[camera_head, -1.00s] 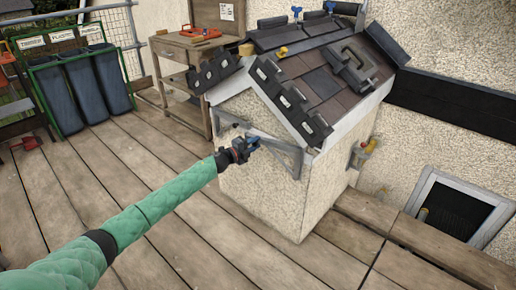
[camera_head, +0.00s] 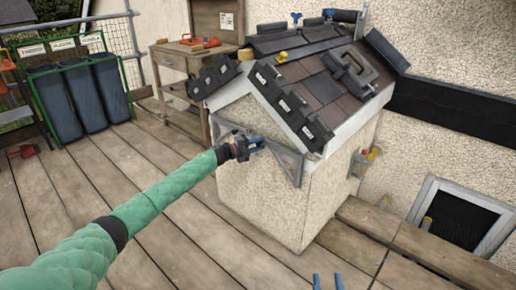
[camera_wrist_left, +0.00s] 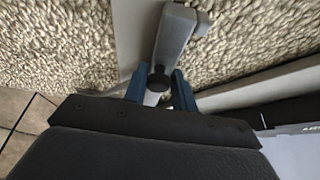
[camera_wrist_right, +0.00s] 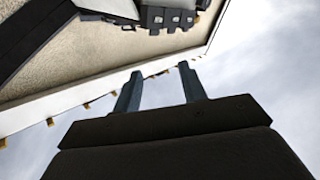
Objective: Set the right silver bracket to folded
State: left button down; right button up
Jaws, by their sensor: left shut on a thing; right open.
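The right silver bracket (camera_head: 290,163) is a grey triangular frame under the right roof slope, on the front of the small rendered structure. It still stands out as an open triangle. My left gripper (camera_head: 256,144) is at its left end. In the left wrist view, the blue fingers of my left gripper (camera_wrist_left: 158,90) are shut around a dark knob at the end of the bracket's grey bar (camera_wrist_left: 175,32). My right gripper (camera_head: 327,281) shows only its blue fingertips at the bottom edge. In the right wrist view, my right gripper (camera_wrist_right: 157,85) is open and empty.
Dark tiles (camera_head: 290,105) overhang the bracket along the roof edge. A wooden workbench (camera_head: 175,62) and dark bins (camera_head: 85,100) stand behind on the left. A framed window (camera_head: 460,215) is low on the right. The plank floor in front is clear.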

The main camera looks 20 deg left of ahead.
pick_arm(q)
jog(key=shift+w+f+g, duration=0.2)
jog(key=shift+f+g, duration=0.05)
jog(key=shift+g, duration=0.05)
pick_arm(e)
jog(key=shift+s+d+r+t, duration=0.15)
jog(key=shift+r+t, duration=0.2)
jog(key=shift+r, duration=0.5)
jog(key=shift+s+r+t, duration=0.15)
jog(key=shift+r+t, duration=0.25)
jog(key=shift+r, duration=0.45)
jog(key=shift+s+d+r+t, duration=0.15)
jog(key=shift+r+t, duration=0.2)
jog(key=shift+r, duration=0.5)
pick_arm(q)
jog(key=shift+d, duration=0.1)
jog(key=c, duration=1.4)
grip_release()
jog(key=shift+o, duration=0.6)
jog(key=shift+w+f, duration=0.15)
jog(key=shift+r, duration=0.2)
pick_arm(e)
jog(key=shift+w, duration=0.15)
